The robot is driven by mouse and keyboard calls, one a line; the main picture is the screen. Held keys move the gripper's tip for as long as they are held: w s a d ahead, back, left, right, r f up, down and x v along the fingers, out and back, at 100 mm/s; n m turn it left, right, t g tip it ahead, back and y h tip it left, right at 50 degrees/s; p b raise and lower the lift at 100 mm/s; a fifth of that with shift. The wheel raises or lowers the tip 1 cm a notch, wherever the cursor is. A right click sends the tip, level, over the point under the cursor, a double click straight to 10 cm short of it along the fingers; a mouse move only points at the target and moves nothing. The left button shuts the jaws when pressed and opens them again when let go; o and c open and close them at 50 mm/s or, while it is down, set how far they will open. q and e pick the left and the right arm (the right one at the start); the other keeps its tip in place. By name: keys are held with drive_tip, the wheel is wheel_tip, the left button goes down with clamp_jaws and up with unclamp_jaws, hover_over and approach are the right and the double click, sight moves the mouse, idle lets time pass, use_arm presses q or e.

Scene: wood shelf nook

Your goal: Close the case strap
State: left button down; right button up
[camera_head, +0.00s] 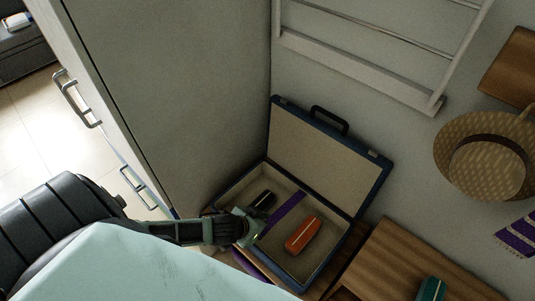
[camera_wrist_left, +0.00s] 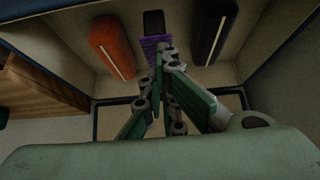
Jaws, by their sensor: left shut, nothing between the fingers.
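The case (camera_head: 374,190) stands open with its beige-lined lid (camera_head: 325,150) raised against the wall. A purple strap (camera_head: 289,209) runs across the middle of its inside, between an orange-red item (camera_head: 303,234) and a black item (camera_head: 264,200). In the left wrist view the purple strap (camera_wrist_left: 155,43) has a dark end piece (camera_wrist_left: 153,22), with the orange item (camera_wrist_left: 112,46) and black item (camera_wrist_left: 214,38) either side. My left gripper (camera_head: 256,226) is shut and empty over the case's near side. Its fingertips (camera_wrist_left: 166,52) overlap the strap; contact is unclear. My right gripper is out of view.
A tall pale cabinet (camera_head: 180,90) stands close on the left. A wooden surface (camera_head: 400,260) with a green item (camera_head: 431,290) lies to the right. A white rack (camera_head: 360,90) and a straw hat (camera_head: 487,155) are on the wall. A purple piece (camera_head: 243,263) shows before the case.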

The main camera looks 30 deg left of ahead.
use_arm(q)
drive_tip(key=shift+s+a+f+b, duration=0.1)
drive_tip(key=shift+s+f+b, duration=0.15)
drive_tip(key=shift+f, duration=0.6)
drive_tip(key=shift+s+d+f+b, duration=0.1)
drive_tip(key=shift+s+f+b, duration=0.15)
drive_tip(key=shift+f, duration=0.55)
drive_tip(key=shift+s+a+f+b, duration=0.15)
drive_tip(key=shift+f+b, duration=0.2)
drive_tip(key=shift+f, duration=0.5)
